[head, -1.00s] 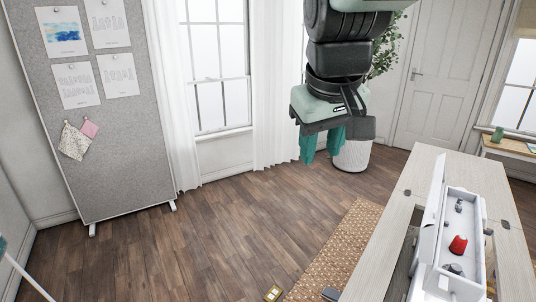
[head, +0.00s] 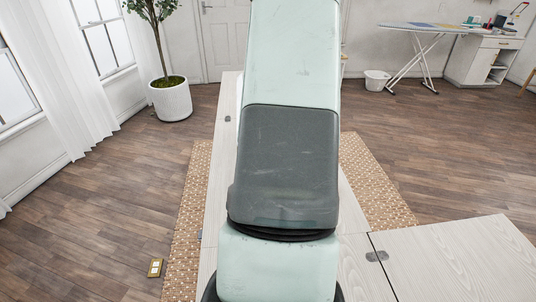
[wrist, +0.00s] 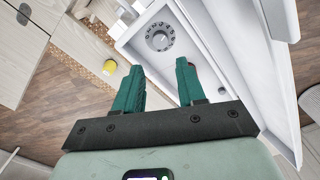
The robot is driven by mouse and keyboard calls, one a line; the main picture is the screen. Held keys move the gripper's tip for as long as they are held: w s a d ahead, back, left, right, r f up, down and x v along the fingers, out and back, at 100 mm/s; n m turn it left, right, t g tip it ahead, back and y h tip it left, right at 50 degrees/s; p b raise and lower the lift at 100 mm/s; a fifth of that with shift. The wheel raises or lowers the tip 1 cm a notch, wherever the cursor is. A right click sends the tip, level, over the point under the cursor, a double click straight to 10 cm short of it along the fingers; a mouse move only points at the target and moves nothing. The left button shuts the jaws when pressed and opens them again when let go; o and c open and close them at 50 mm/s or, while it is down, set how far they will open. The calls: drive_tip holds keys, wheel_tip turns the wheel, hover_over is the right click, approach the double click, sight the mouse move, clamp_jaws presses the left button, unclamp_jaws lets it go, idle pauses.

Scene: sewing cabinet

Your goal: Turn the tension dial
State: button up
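The tension dial (wrist: 160,39) is a round grey knob with a ring of dark marks around it. It sits on a white panel (wrist: 130,42) framed by raised white walls, at the top of the wrist view. My gripper (wrist: 158,68) has two teal fingers, spread apart with nothing between them. The fingertips point toward the dial and appear below it in the picture, apart from it. In the head view, my arm covers the middle of the cabinet top, and the dial and gripper are hidden.
White walls of the machine (wrist: 222,45) run along the right of the wrist view. A small yellow object (wrist: 109,67) shows left of the fingers. In the head view, the pale wooden cabinet top (head: 450,262) extends right, clear. A potted plant (head: 171,100) stands back left.

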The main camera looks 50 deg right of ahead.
wheel_tip(320, 180, down, 10)
drive_tip(key=shift+f, duration=0.1)
drive_tip(key=shift+c, duration=0.5)
clamp_jaws()
drive_tip(key=shift+n, duration=2.9)
drive_tip(key=shift+o, duration=0.5)
unclamp_jaws()
